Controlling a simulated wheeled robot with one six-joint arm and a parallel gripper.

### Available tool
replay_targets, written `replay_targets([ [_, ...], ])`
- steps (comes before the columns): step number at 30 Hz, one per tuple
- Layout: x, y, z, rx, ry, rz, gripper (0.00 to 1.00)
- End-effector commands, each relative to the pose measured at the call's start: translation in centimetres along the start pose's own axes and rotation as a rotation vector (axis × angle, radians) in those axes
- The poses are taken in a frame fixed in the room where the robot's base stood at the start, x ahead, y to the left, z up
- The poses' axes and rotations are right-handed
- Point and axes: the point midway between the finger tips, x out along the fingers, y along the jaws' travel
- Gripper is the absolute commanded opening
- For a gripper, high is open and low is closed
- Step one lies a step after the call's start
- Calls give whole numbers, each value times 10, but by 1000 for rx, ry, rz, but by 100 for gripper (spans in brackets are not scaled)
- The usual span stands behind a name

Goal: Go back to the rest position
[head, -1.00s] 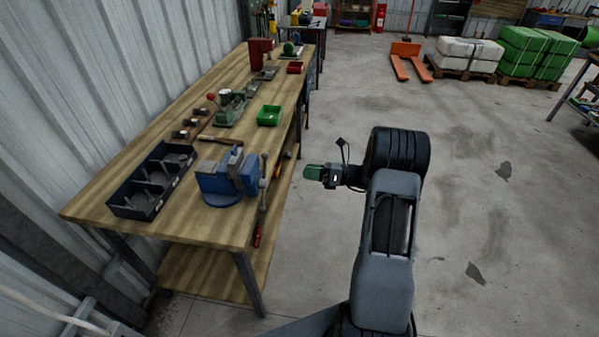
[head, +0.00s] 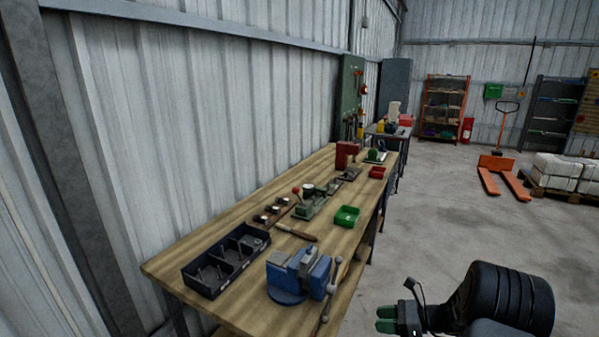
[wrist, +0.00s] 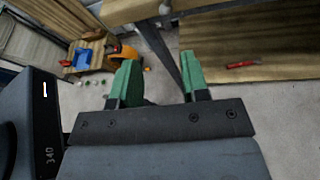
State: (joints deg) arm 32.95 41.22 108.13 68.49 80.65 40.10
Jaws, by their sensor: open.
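My gripper (head: 387,319) shows at the bottom of the head view, right of the workbench (head: 232,313) and apart from it. Its two green fingers are spread and nothing is between them. In the wrist view my gripper (wrist: 156,80) is open and empty, with the grey floor and a bench leg beyond it. My dark arm fills the lower right of the head view.
On the bench stand a blue vise (head: 300,277), a black divided bin (head: 226,262), a green tray (head: 346,216) and a red tray (head: 377,172). An orange pallet jack (head: 503,177) stands at the far right. The floor (head: 440,225) between is clear.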

Motion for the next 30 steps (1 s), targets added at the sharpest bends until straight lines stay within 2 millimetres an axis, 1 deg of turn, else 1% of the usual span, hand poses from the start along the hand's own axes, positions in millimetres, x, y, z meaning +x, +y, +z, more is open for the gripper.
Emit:
replay_targets([
  [1, 1, 18, 1, -113, 97, 50, 42],
  [3, 2, 43, 0, -291, 238, 140, 42],
  [5, 0, 64, 2, -452, 349, 224, 42],
  [6, -2, 77, 4, -561, 419, 283, 42],
  [8, -8, 95, 8, -729, 522, 376, 42],
  [9, -12, 107, 12, -845, 588, 440, 42],
  [11, -18, 123, 19, -1020, 684, 537, 42],
  [12, -23, 132, 25, -1134, 744, 599, 42],
  [15, -34, 153, 40, -1390, 878, 735, 42],
  [18, -41, 169, 56, -1597, 990, 829, 42],
  [21, -45, 184, 72, -1743, 1077, 873, 42],
  [24, -46, 197, 87, -1841, 1127, 878, 42],
  [30, -40, 213, 113, -1967, 1160, 824, 42],
])
